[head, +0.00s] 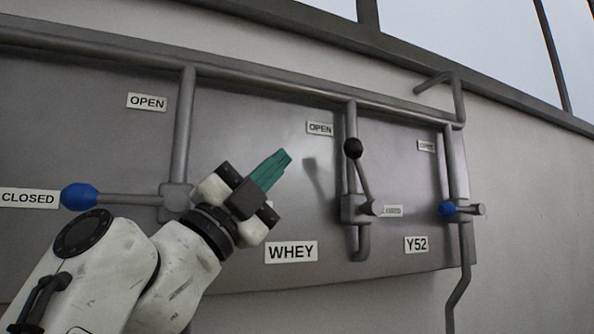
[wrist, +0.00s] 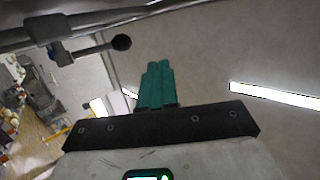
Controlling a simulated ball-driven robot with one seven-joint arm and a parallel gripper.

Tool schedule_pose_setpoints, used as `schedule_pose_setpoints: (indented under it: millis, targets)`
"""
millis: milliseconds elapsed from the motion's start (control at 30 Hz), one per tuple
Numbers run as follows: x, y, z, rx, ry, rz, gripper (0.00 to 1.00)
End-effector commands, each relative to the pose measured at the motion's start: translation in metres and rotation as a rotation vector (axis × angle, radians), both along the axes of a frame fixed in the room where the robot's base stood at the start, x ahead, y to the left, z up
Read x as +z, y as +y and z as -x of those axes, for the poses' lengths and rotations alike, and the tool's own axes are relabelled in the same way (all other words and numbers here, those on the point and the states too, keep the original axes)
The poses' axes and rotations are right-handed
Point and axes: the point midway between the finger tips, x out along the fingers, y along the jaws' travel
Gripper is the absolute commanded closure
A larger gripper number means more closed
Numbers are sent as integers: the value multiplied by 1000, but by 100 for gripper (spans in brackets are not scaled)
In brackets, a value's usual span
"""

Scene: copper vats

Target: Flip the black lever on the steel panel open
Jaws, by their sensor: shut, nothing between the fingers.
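The black lever shows in the head view as a round black knob (head: 353,148) on a grey rod, rising from a valve body (head: 353,208) on the steel panel (head: 235,115). The rod stands nearly upright, leaning slightly left, its knob beside and below the OPEN label (head: 320,128). The CLOSED label (head: 393,211) sits right of the valve, partly covered. My gripper (head: 286,156) has its teal fingers together, empty, left of the lever and apart from it. In the wrist view the black knob (wrist: 122,42) lies up and left of the shut fingers (wrist: 158,64).
A blue-knobbed lever (head: 79,196) points left at a CLOSED label, close to my arm. Another blue-knobbed valve (head: 447,208) stands at the right. Vertical pipes and a long upper pipe (head: 270,83) run across the panel. WHEY (head: 291,252) and Y52 signs sit below.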

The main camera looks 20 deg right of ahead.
Motion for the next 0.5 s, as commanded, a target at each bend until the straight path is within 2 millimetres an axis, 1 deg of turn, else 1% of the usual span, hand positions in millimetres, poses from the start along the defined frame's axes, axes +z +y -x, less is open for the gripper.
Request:
schedule_pose_setpoints:
  millis: [33, 100, 200, 500]
  targets:
    - [-4, 6, 1, 2, 1, 1, 100]
    - [-5, 12, 2, 2, 1, 1, 100]
    - [-6, 16, 3, 1, 1, 1, 100]
    - [-6, 16, 3, 1, 1, 1, 100]
